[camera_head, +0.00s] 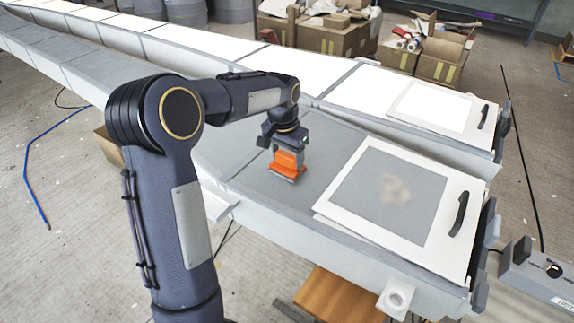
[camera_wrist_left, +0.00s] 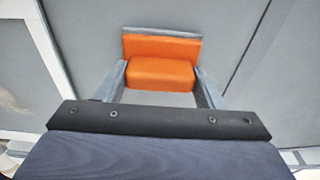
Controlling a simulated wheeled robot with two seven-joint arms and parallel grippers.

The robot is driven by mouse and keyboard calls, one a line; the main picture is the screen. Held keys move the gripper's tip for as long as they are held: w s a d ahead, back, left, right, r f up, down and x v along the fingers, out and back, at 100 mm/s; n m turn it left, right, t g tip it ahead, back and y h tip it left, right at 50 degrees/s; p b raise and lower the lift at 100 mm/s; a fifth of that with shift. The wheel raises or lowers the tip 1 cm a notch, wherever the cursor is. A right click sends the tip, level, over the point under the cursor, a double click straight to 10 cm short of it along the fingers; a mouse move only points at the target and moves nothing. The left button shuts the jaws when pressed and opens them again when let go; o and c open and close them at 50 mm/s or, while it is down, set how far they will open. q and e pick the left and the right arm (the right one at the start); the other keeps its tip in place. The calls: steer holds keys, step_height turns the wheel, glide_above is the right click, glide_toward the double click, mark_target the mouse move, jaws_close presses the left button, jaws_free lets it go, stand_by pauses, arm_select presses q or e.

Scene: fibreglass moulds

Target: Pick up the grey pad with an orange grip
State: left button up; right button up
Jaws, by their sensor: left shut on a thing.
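The pad with its orange grip (camera_head: 287,163) is at my left gripper (camera_head: 284,150), over the grey surface of the near mould (camera_head: 250,172). In the left wrist view the orange grip (camera_wrist_left: 160,72) sits between the two fingers of my left gripper (camera_wrist_left: 160,82), which are shut on it. A thin grey edge of the pad (camera_wrist_left: 160,30) shows beyond the grip. The pad's underside is hidden, so I cannot tell whether it touches the mould. My right gripper is not in view.
A white frame with a black handle (camera_head: 323,214) lies on the near mould, around a grey area with a pale patch (camera_head: 395,190). A second white frame (camera_head: 473,129) lies on the far mould. Cardboard boxes (camera_head: 330,40) stand behind. A grey control box (camera_head: 535,272) is at lower right.

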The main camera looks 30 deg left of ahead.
mark_target(288, 154)
arm_select(q)
steer(key=shift+r, duration=0.15)
steer(key=shift+c, duration=0.3)
steer(key=shift+r, duration=0.25)
step_height(288, 154, up, 2)
steer(key=shift+w+r, duration=0.1)
steer(key=shift+r, duration=0.05)
steer(key=s+d+r+b, duration=0.2)
steer(key=s+d+r, duration=0.5)
steer(key=d+r, duration=0.3)
steer(key=shift+d, duration=1.1)
